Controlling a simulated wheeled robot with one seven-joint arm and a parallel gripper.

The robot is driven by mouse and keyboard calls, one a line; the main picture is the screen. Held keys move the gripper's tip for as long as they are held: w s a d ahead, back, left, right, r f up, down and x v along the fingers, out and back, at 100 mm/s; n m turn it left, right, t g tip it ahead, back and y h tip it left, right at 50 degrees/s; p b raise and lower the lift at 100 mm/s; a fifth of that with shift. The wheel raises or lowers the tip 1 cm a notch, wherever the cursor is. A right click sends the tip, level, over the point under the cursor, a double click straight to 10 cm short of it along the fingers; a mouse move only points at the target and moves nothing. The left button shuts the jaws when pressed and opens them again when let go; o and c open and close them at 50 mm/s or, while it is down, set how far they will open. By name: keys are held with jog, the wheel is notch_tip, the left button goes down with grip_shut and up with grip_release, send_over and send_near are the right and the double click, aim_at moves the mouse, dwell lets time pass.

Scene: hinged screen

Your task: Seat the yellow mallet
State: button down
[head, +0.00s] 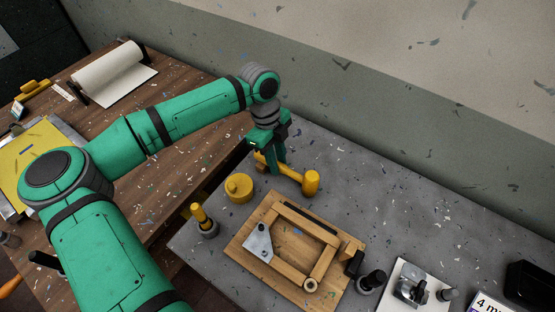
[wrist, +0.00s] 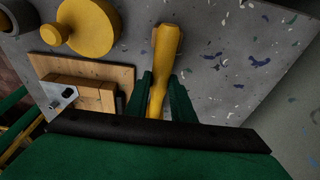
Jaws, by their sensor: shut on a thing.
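The yellow mallet (head: 311,182) is held in my gripper (head: 274,168), over or at the grey table behind the wooden frame. In the head view, its thick head points right and its handle runs back left between the fingers. In the wrist view, my gripper (wrist: 162,95) is shut on the mallet's handle (wrist: 166,48), which flares at its far end. The mallet's head is hidden in that view. I cannot tell whether the mallet touches the table.
A round yellow knobbed thing (head: 239,188) stands left of the mallet. A yellow-handled tool (head: 202,218) stands in a grey holder. A wooden frame on a board (head: 240,245) lies in front. A white plate with a metal device (head: 413,287) is right. The grey table (head: 400,215) is clear at back right.

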jog(key=shift+f, duration=0.55)
jog(key=c, duration=1.4)
grip_release()
jog(key=shift+c, duration=0.2)
jog(key=v, duration=1)
jog(key=shift+r, duration=0.4)
